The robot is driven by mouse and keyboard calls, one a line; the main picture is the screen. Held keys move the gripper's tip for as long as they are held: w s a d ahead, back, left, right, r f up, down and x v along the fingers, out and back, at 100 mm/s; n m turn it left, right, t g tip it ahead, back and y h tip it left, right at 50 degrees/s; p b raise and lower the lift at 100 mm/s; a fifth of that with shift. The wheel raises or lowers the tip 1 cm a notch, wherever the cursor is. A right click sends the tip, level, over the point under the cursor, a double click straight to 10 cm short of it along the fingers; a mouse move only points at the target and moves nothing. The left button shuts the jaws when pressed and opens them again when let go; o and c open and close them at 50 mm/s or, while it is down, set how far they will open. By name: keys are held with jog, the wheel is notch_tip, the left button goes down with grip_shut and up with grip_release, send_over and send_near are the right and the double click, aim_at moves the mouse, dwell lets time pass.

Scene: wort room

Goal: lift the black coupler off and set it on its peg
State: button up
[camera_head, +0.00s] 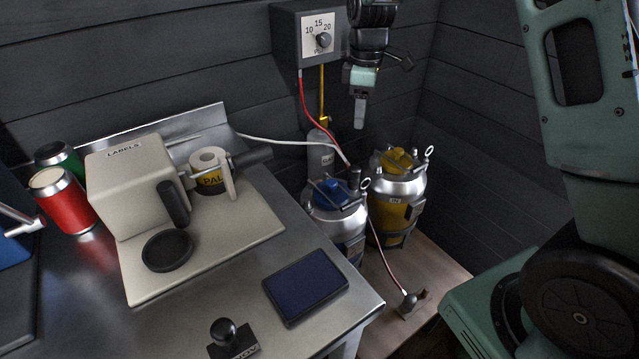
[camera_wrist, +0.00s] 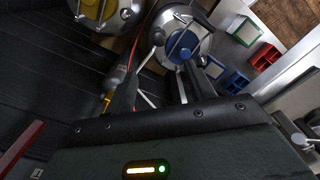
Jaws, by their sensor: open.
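A blue-capped metal keg (camera_head: 340,218) stands beyond the bench's right end. A dark upright cylinder (camera_head: 352,176) at its back edge, where the hoses arrive, may be the black coupler; I cannot tell for sure. The blue-capped keg also shows in the wrist view (camera_wrist: 205,46), with bars across its top. My gripper (camera_head: 360,124) points down in front of the wall, above and apart from the kegs. Its two fingers show in the wrist view (camera_wrist: 158,92), spread apart with nothing between them. I cannot make out the peg.
A yellow keg (camera_head: 398,212) stands close at the right. A regulator box (camera_head: 298,42) hangs on the wall, with a red hose (camera_head: 308,105) running down. A hose end (camera_head: 408,301) lies low before the kegs. The bench holds a label machine (camera_head: 125,185) and a blue pad (camera_head: 306,286).

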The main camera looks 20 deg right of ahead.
aim_at(355, 167)
notch_tip(355, 167, down, 17)
jog(key=shift+w+f+p, duration=0.1)
jog(key=shift+f+p, duration=0.05)
jog(key=shift+p, duration=0.75)
jog(key=c, duration=1)
